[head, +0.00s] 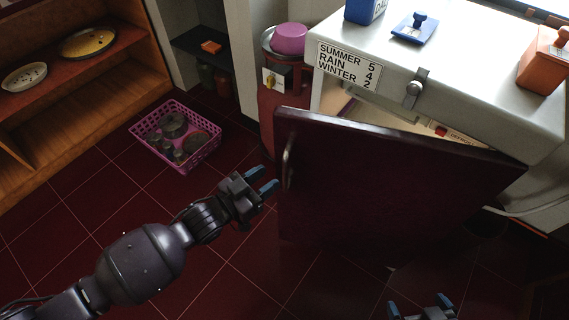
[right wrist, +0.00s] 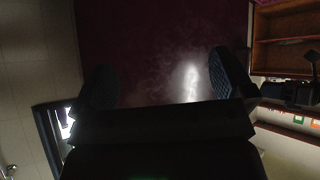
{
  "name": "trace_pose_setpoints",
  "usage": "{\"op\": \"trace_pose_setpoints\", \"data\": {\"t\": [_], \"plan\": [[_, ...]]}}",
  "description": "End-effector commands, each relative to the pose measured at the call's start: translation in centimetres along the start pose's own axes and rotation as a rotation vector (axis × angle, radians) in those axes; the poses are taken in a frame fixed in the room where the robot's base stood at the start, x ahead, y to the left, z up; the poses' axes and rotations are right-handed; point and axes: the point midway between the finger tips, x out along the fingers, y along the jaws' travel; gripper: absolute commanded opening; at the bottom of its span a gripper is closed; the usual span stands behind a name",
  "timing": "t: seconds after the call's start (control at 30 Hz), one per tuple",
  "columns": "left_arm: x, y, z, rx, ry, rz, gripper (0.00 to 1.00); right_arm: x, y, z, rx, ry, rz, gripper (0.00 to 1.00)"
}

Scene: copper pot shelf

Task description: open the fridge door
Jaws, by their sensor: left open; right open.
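The white fridge (head: 480,60) stands at the right in the head view. Its dark red door (head: 390,185) is ajar, and a lit strip of the inside shows above the door's top edge. The metal door handle (head: 288,163) is near the door's left edge. My left gripper (head: 268,180) is open and empty just left of the handle, apart from it in the picture. My right gripper (head: 422,306) is open and empty at the bottom edge, below the door in the picture. In the right wrist view its spread fingers face a dark red surface with a bright reflection.
A pink basket (head: 175,138) with several dark pots stands on the tiled floor to the left. A wooden shelf (head: 85,95) with dishes is at the far left. On the fridge top are a blue stamp (head: 415,30) and an orange box (head: 545,62).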

Motion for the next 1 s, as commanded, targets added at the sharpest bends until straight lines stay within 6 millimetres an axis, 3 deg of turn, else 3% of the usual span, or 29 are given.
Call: {"op": "trace_pose_setpoints", "data": {"t": [0.1,0.33,0.8,0.83,1.0], "plan": [[2.2,0.1,0.3,-0.004,-0.001,0.001,0.41,0.2,-0.1,0.6,0.0,-0.012,-0.002,1.0],[5.2,0.1,0.2,-0.002,-0.002,0.0,0.41,0.5,-0.2,0.5,0.0,-0.009,-0.005,1.0],[6.4,0.0,0.0,0.001,-0.001,0.0,0.41,0.5,-0.1,0.5,-0.001,-0.008,-0.004,1.0],[6.4,0.0,0.0,0.001,-0.001,0.0,0.39,0.5,-0.1,0.5,-0.001,-0.009,-0.004,1.0],[6.4,0.0,0.0,0.001,-0.001,0.0,0.13,0.5,-0.1,0.7,-0.001,-0.012,-0.003,1.0]]}}
